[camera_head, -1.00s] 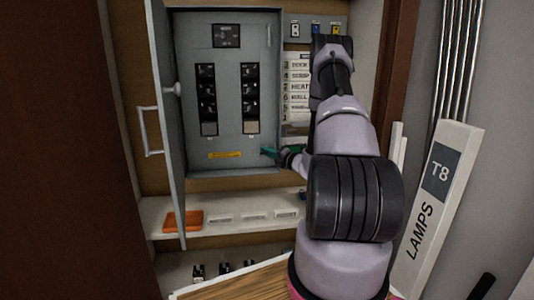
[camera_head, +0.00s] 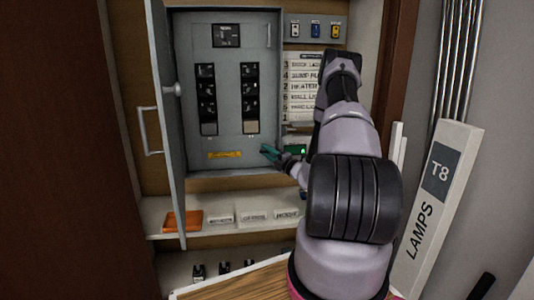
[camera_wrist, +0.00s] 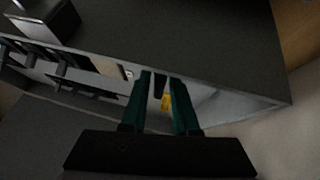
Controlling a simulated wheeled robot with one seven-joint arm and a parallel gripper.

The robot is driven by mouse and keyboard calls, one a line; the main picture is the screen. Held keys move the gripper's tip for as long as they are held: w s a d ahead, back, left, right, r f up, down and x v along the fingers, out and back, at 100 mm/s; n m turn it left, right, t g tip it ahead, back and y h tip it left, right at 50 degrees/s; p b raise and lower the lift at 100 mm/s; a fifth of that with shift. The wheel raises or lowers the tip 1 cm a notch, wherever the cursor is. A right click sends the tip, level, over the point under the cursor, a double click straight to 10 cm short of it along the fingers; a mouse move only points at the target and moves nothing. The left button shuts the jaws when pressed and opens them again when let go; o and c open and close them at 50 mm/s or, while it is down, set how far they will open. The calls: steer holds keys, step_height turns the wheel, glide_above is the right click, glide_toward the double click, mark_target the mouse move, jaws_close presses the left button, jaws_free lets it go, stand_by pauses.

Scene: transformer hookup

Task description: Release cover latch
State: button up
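The grey electrical panel (camera_head: 232,60) stands upright with its door (camera_head: 168,120) swung open to the left. Its inner cover carries two columns of black breakers and a yellow-orange strip (camera_head: 225,154) low down. My gripper (camera_head: 266,151) has green fingers at the lower right of the cover. In the wrist view, the fingers (camera_wrist: 160,78) stand apart. A small dark piece and a yellow piece (camera_wrist: 166,101) show in the gap between them. I cannot tell whether the fingers touch either. I cannot make out the cover latch with certainty.
An orange block (camera_head: 183,221) and several white labels lie on the shelf (camera_head: 215,232) below. White label strips (camera_head: 302,87) stack right of the panel. Small coloured modules (camera_head: 315,30) sit above them. A white T8 lamps box (camera_head: 436,205) stands at right.

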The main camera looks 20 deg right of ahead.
steer(key=v, duration=1)
steer(key=shift+s, duration=0.4)
steer(key=shift+d, duration=0.1)
steer(key=s+a+r+n+g+y, duration=0.2)
steer(key=a+r+n+g+y, duration=0.25)
steer(key=a+r+n, duration=0.4)
steer(key=s+a+r+n+g+y, duration=0.2)
steer(key=a+r+n+g+y, duration=0.2)
steer(key=a+r+n+g, duration=0.35)
steer(key=s+a+r+n+g+h, duration=0.3)
steer(key=s+a+r+n+g, duration=0.25)
steer(key=s+a+n, duration=0.5)
steer(key=s+d+r+n+t+h, duration=0.2)
steer(key=s+r+n+h, duration=0.3)
steer(key=n, duration=0.4)
steer(key=s+d+r+n+t+h, duration=0.2)
steer(key=s+r+n+h, duration=0.3)
steer(key=n, duration=0.4)
steer(key=s+r+t, duration=0.1)
steer(key=s, duration=0.1)
steer(key=shift+s+d+r+n+t, duration=0.15)
steer(key=shift+s+d+n+t, duration=0.1)
steer(key=shift+s+n+t, duration=0.15)
